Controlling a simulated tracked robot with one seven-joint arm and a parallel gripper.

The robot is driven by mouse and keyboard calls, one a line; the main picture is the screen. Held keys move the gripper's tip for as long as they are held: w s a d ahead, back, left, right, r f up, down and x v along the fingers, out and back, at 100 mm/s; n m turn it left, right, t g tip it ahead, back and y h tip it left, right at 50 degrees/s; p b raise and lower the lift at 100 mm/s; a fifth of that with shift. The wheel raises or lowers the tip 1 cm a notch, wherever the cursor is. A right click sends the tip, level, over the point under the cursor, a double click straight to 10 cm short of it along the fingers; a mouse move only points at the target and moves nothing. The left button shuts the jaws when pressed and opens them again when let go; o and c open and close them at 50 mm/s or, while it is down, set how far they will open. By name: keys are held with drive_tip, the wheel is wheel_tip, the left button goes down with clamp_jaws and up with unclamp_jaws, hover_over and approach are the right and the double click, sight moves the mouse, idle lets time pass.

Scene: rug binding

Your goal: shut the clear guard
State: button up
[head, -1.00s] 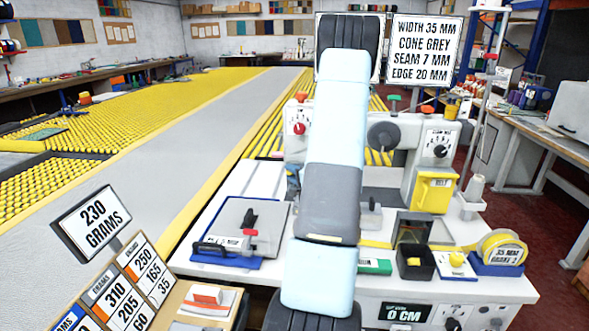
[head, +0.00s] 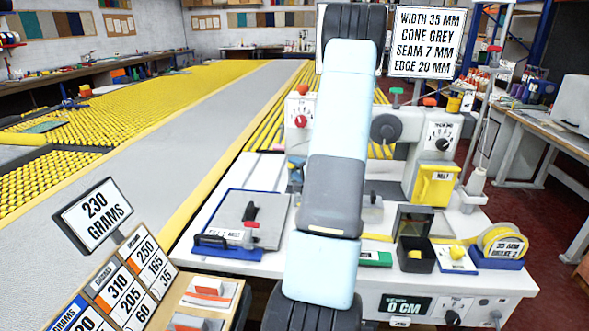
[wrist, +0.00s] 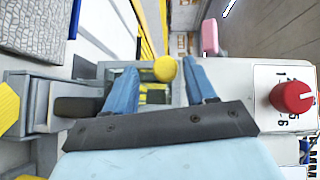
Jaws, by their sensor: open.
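My gripper shows in the wrist view (wrist: 163,78) with two blue fingers spread apart and nothing held between them. A round yellow knob (wrist: 165,68) shows between the fingertips; I cannot tell whether they touch it. I cannot make out the clear guard for certain in either view. The machine's white housing with a red dial (wrist: 292,97) is right of the gripper in the wrist view.
The white machine table carries a blue-edged board (head: 235,225) at left, and a black bin (head: 414,262) and yellow tape roll (head: 503,243) at right. A 230 grams sign (head: 97,214) stands at front left. A grey carpet strip (head: 200,125) runs back.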

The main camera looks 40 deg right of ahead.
drive_tip(key=s+a, duration=0.1)
drive_tip(key=s, duration=1.1)
drive_tip(key=shift+r, duration=0.4)
drive_tip(key=w+a+r+n+g+h, duration=0.2)
drive_tip(key=w+a+r+n+g, duration=0.25)
drive_tip(key=w+r, duration=0.3)
drive_tip(key=a+r+n+g+h, duration=0.15)
drive_tip(key=a+r+n, duration=0.25)
drive_tip(key=a+r, duration=0.45)
drive_tip(key=s+a+r+n+g+y, duration=0.2)
drive_tip(key=s+a+r+n, duration=0.1)
drive_tip(key=s+a, duration=0.6)
drive_tip(key=s+a+r+n+g+y, duration=0.3)
drive_tip(key=s+a+n, duration=0.2)
drive_tip(key=s+a, duration=0.5)
drive_tip(key=a, duration=0.6)
drive_tip(key=shift+s+n, duration=0.15)
drive_tip(key=shift+n, duration=0.2)
drive_tip(key=shift+a, duration=0.1)
drive_tip(key=shift+c, duration=0.5)
